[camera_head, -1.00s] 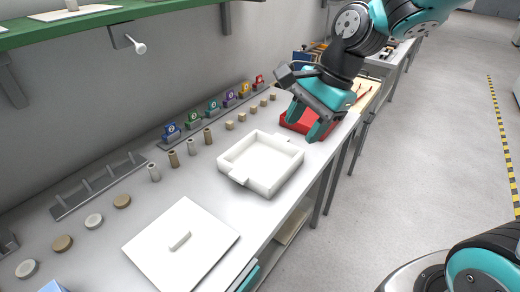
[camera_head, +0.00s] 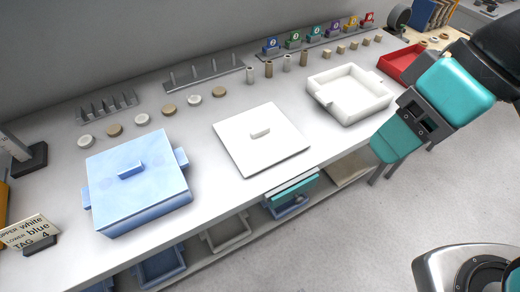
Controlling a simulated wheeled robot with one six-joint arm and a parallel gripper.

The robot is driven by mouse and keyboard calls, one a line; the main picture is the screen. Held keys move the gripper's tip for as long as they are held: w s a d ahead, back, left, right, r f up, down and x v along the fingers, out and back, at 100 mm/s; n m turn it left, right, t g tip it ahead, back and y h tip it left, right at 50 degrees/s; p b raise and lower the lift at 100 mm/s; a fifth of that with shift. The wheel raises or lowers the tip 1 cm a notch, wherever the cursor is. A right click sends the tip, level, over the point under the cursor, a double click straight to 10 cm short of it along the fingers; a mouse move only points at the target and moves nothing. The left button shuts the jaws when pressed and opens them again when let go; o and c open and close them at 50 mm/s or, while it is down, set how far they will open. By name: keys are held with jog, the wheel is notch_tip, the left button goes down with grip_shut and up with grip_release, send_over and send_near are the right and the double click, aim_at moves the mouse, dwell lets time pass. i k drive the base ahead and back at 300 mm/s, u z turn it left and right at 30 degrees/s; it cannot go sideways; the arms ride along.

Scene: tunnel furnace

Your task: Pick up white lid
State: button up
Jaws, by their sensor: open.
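The white lid (camera_head: 240,146) lies flat on the grey table near its front edge. It is a square plate with a small block handle (camera_head: 260,132) in its middle. My gripper (camera_head: 388,152), with teal fingers, hangs to the right of the lid, beyond the table's front edge and apart from it. The gap between its fingers is hard to make out from this angle. No object shows in it.
A white open box (camera_head: 323,99) stands right of the lid, a blue lidded box (camera_head: 106,218) left. A red tray (camera_head: 388,68) is at the far right. Round discs (camera_head: 169,110), small cylinders and numbered tags line the back. A sign (camera_head: 30,232) stands front left.

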aim_at(258, 139)
jog(key=z, duration=0.1)
jog(key=k, duration=0.15)
jog(key=u, duration=1.05)
jog(key=i, duration=0.5)
jog(key=u, duration=0.05)
